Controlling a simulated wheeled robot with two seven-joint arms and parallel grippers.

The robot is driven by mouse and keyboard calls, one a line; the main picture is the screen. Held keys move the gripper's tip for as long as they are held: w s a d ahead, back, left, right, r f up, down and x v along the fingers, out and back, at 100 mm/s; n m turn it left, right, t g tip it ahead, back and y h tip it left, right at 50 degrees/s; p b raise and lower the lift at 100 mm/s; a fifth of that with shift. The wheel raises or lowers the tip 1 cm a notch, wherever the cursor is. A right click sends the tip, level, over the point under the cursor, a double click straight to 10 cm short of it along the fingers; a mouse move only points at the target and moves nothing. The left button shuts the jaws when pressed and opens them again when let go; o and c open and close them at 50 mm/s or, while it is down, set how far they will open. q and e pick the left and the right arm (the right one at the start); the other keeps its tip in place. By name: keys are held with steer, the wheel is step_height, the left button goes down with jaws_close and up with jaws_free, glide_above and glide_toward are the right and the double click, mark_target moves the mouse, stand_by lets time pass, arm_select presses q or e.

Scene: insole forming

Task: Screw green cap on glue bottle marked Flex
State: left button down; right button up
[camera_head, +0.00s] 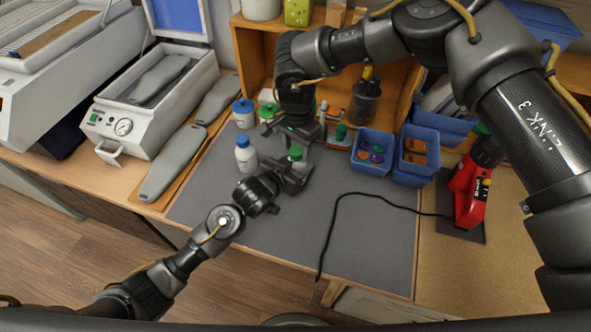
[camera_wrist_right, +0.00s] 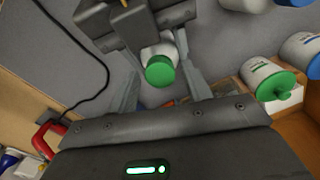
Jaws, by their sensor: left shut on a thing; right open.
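A small white bottle (camera_wrist_right: 158,50) with a green cap (camera_wrist_right: 159,71) on its top stands in my left gripper (camera_head: 296,176). In the head view the green cap (camera_head: 295,153) shows just above the left fingers, which hide most of the bottle. No Flex marking can be read. My left gripper (camera_wrist_right: 128,22) is shut on the bottle. My right gripper (camera_head: 296,136) is above it and open. In the right wrist view its two fingers (camera_wrist_right: 162,78) lie on either side of the cap with gaps. Whether the cap is fully seated, I cannot tell.
A white bottle with a blue cap (camera_head: 245,154) stands left on the grey mat (camera_head: 370,250). A blue-capped jar (camera_head: 243,113) and a green-lidded container (camera_head: 268,111) stand behind. Blue bins (camera_head: 371,166) and a red tool (camera_head: 468,193) with a black cable are at right. The front mat is mostly clear.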

arm_select(q)
steer(key=shift+s+f, duration=0.1)
steer(key=shift+f, duration=0.2)
arm_select(e)
steer(key=shift+c, duration=0.4)
